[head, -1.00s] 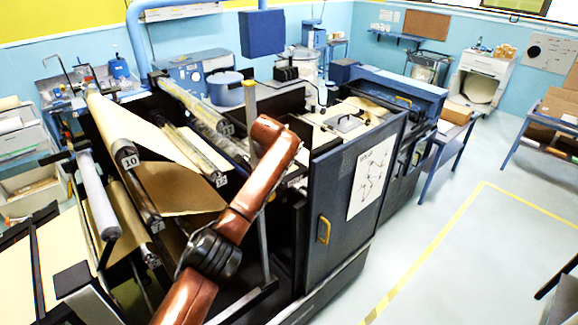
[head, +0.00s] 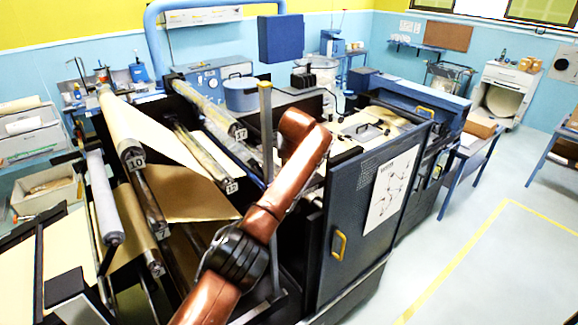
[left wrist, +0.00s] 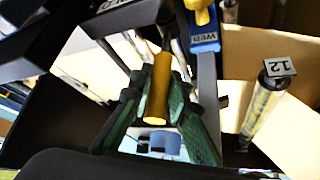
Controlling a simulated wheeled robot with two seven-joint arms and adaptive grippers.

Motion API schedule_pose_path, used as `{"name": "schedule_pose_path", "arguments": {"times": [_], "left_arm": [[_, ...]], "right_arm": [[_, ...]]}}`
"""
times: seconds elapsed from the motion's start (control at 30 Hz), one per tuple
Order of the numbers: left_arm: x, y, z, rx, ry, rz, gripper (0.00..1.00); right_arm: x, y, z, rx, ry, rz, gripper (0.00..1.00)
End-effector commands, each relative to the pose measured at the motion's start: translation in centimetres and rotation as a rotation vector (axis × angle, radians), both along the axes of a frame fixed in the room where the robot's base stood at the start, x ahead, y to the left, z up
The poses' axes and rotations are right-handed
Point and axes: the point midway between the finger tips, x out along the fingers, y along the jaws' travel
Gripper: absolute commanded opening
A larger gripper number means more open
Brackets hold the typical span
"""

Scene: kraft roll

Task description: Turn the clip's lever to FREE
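In the left wrist view a yellow cylindrical handle (left wrist: 158,92), which looks like the clip's lever, points toward the camera. My left gripper (left wrist: 157,84) has its green fingers on either side of this handle, apart, with narrow gaps showing; I cannot tell whether either finger touches it. A blue piece marked WEB (left wrist: 205,40) with a yellow knob (left wrist: 201,14) is just up and right of the fingers. No FREE marking is readable. In the head view my copper arm reaches over the machine and its gripper is hidden. My right gripper is not in view.
A roller tagged 12 (left wrist: 262,105) stands right of the fingers, with kraft paper (left wrist: 300,135) around it. In the head view, a post (head: 265,130) rises close beside my arm and a dark cabinet door (head: 350,245) is to its right. The floor (head: 470,250) at right is clear.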

Motion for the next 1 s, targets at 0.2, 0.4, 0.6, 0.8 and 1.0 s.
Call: {"name": "schedule_pose_path", "arguments": {"times": [0.2,0.4,0.6,0.8,1.0], "left_arm": [[0.0,-0.1,0.0,-0.002,0.0,-0.001,0.32],[0.0,0.0,0.0,-0.004,0.0,0.0,0.33],[-0.3,-0.1,0.5,-0.005,-0.001,-0.002,0.33],[-1.9,-0.4,3.1,-0.006,-0.004,-0.003,0.33],[-4.2,-0.6,6.7,-0.005,-0.003,-0.002,0.33]], "right_arm": [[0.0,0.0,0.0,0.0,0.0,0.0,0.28],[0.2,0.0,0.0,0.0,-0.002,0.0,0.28],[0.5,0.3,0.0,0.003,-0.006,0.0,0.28],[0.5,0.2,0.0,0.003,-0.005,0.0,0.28],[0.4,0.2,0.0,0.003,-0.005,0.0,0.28]]}}
